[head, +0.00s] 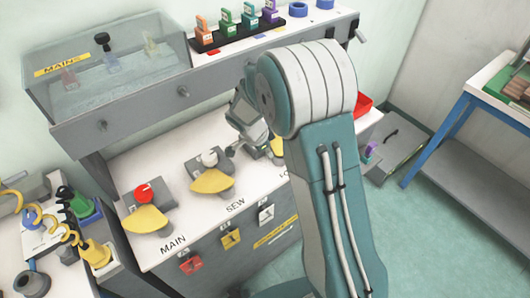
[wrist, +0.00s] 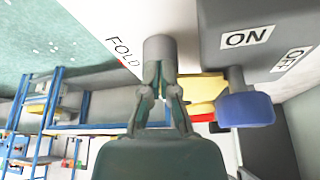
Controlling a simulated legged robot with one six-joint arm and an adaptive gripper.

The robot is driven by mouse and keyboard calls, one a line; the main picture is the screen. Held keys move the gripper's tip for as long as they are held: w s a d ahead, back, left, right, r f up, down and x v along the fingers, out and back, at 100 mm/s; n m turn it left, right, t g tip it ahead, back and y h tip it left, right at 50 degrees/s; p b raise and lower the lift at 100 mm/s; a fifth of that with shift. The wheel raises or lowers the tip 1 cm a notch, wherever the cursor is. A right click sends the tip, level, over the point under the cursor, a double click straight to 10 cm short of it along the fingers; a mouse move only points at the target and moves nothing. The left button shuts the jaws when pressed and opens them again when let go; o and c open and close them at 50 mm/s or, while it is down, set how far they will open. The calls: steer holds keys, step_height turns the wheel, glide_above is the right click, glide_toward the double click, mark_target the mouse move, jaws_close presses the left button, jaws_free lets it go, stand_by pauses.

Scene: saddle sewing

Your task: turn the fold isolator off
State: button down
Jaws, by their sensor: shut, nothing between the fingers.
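In the wrist view, the fold isolator is a grey box (wrist: 215,35) with white ON and OFF labels and a blue knob (wrist: 245,109) on a short grey stem. The stem lies nearest the ON label; I cannot tell the switch setting for sure. The word FOLD is printed on the white panel beside it. My gripper (wrist: 160,75) is shut and empty, left of the blue knob and apart from it. Its fingertips overlap a grey cylinder (wrist: 160,48) in the picture; contact is unclear. In the head view, my arm hides the fold isolator.
In the head view, the MAIN switch has a red knob (head: 144,193) and the SEW switch a white knob (head: 210,158), each with a yellow plate. A shelf with a clear cover (head: 110,70) and a row of coloured tags (head: 235,30) overhangs the panel.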

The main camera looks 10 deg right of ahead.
steer(key=shift+d, duration=0.4)
steer(key=shift+a, duration=0.1)
